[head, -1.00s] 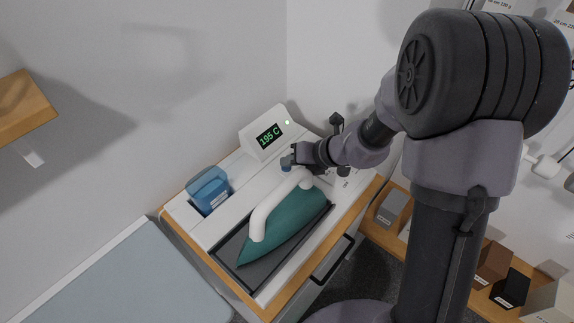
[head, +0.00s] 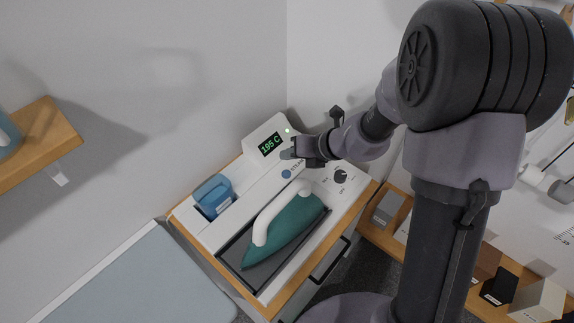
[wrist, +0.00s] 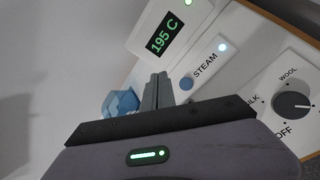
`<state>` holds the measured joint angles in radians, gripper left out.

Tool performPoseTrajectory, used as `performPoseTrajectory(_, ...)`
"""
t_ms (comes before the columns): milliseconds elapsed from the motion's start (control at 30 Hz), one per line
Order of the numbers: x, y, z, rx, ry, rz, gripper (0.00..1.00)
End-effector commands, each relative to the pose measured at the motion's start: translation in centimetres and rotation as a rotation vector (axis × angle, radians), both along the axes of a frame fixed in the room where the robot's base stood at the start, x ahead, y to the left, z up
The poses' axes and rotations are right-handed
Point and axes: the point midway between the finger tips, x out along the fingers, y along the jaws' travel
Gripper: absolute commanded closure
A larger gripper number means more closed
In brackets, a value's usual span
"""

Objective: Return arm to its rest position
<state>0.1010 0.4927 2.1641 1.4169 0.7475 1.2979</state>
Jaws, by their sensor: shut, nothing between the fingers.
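My gripper (head: 290,154) is shut and empty, above the white ironing station near its display and a blue button (head: 286,174). In the wrist view, my gripper's fingers (wrist: 158,90) are together, beside the STEAM label and its blue button (wrist: 186,83). A teal iron (head: 284,233) with a white handle lies in a dark tray on the station. The display (head: 271,145) reads 195 C; it also reads so in the wrist view (wrist: 165,33). A dial (wrist: 291,102) with WOOL and OFF marks sits to the right.
A blue water container (head: 213,193) sits at the station's left. A pale blue board (head: 140,285) lies at the lower left. A wooden wall shelf (head: 38,145) juts out at the left. Several small blocks stand on a low wooden shelf at the right. Space above the station's left is clear.

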Motion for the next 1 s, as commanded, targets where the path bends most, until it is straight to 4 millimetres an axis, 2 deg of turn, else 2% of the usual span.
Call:
performPoseTrajectory(33,0.0,0.0,1.3,0.0,0.0,0.0,1.0)
performPoseTrajectory(100,0.0,0.0,1.9,0.0,0.0,0.0,1.0)
performPoseTrajectory(500,0.0,0.0,1.7,-0.002,-0.003,0.003,1.0)
performPoseTrajectory(567,-0.4,0.2,2.4,-0.024,-0.036,0.049,1.0)
performPoseTrajectory(600,-1.0,0.6,3.5,-0.064,-0.089,0.124,1.0)
performPoseTrajectory(667,-3.0,1.3,6.0,-0.166,-0.221,0.313,1.0)
performPoseTrajectory(700,-5.0,1.7,7.9,-0.264,-0.335,0.481,1.0)
performPoseTrajectory(767,-8.8,2.0,10.2,-0.438,-0.515,0.758,1.0)
performPoseTrajectory(800,-11.4,1.8,11.3,-0.563,-0.63,0.945,1.0)
performPoseTrajectory(900,-17.5,0.2,12.5,-0.876,-0.857,1.39,1.0)
performPoseTrajectory(1000,-21.9,-2.3,12.6,-1.149,-0.981,1.757,1.0)
